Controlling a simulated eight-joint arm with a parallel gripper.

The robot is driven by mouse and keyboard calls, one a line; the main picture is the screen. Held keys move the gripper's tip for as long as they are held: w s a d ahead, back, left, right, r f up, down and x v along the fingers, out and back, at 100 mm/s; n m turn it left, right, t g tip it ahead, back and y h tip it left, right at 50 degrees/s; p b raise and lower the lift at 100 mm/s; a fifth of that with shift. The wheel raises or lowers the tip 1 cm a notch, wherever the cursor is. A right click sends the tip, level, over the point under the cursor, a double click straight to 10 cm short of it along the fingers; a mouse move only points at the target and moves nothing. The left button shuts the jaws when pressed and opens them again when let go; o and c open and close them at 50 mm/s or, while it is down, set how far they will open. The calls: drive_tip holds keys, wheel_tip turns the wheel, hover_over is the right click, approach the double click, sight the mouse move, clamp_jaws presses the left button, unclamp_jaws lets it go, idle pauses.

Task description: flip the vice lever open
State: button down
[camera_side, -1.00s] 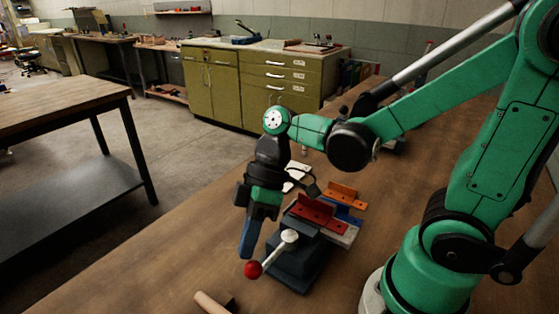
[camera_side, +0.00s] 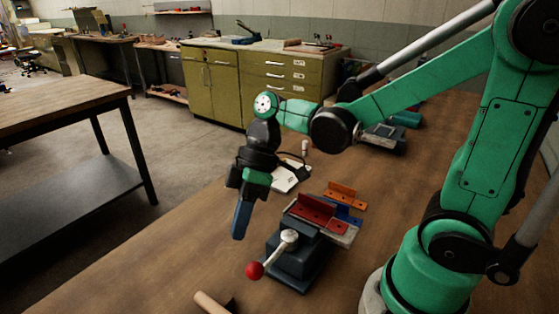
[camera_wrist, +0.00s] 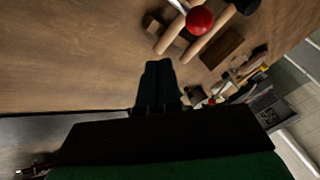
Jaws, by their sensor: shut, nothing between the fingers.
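The vice (camera_side: 300,262) is a dark block on the wooden bench in the side view, with red jaws (camera_side: 318,214) on top. Its lever (camera_side: 272,254) has a pale shaft and a red ball knob (camera_side: 254,271), and points down to the left. The red knob also shows at the top of the wrist view (camera_wrist: 200,20). My gripper (camera_side: 238,236) is shut and empty, pointing down, above and to the left of the knob, apart from it. In the wrist view my closed fingers (camera_wrist: 158,72) sit below and left of the knob.
A wooden handle (camera_side: 212,303) lies at the front edge of the side view. Orange (camera_side: 346,196) and blue (camera_side: 345,214) brackets lie behind the vice. A white pad (camera_side: 290,178) lies beyond my gripper.

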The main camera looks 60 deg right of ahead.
drive_tip(key=w+v, duration=0.2)
drive_tip(key=v, duration=0.8)
drive_tip(key=shift+w, duration=0.2)
drive_tip(key=shift+a, duration=0.1)
